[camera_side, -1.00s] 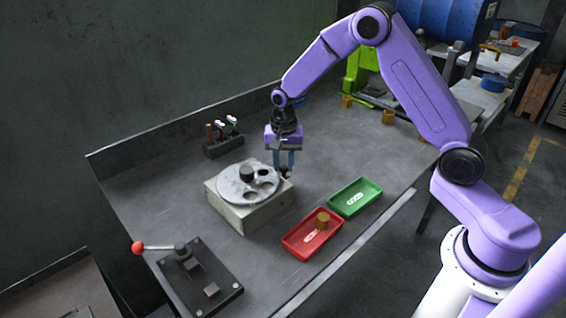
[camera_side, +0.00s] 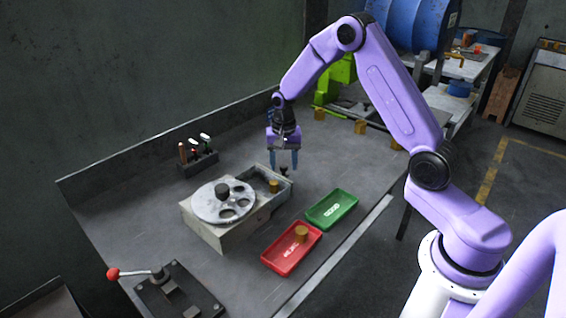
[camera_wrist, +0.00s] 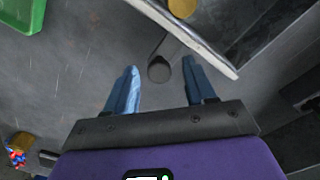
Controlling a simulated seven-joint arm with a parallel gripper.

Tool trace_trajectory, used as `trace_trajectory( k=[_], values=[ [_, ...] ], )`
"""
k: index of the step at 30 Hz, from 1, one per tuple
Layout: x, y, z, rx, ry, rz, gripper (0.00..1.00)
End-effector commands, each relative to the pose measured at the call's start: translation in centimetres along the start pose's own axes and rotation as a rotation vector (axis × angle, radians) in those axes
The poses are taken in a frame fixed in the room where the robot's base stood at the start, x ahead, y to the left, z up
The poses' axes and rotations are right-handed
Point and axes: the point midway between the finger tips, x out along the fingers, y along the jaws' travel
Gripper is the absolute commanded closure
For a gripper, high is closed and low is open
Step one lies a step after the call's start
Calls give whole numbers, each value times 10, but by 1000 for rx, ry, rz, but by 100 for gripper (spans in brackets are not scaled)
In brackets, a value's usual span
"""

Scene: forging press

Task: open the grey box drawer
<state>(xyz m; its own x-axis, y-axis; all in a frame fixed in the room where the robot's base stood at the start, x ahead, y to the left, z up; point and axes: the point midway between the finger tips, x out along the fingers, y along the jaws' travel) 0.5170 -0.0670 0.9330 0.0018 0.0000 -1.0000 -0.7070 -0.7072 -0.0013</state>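The grey box (camera_side: 213,232) stands on the bench with a round holed disc on top. Its drawer (camera_side: 255,174) is slid out toward the back right, and a brass cylinder (camera_side: 273,186) sits inside it. My gripper (camera_side: 284,168) is at the drawer's outer end, pointing down. In the wrist view my gripper (camera_wrist: 160,68) is open, with the dark round handle (camera_wrist: 160,70) between the fingertips and a gap on both sides. The drawer's front panel (camera_wrist: 195,42) crosses the upper right there.
A red tray (camera_side: 277,262) with a brass cylinder and a green tray (camera_side: 346,197) lie to the right. A tool rack (camera_side: 200,162) stands behind the box. A red-knobbed lever fixture (camera_side: 172,290) is at the front. Several brass cylinders stand at the back.

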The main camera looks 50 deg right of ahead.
Motion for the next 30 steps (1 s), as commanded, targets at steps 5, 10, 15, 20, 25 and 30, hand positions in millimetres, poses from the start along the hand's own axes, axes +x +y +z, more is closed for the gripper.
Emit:
trace_trajectory(
  k=[5,10,15,20,25,30],
  values=[
    [0,0,0,0,-1,1,46],
    [-6,0,0,0,0,0,46],
    [-32,0,-1,1,3,-3,46],
    [-65,-1,0,0,4,-3,46],
    [-102,-1,0,0,4,-4,46],
    [-136,-1,-1,1,3,-3,46]
  ],
)
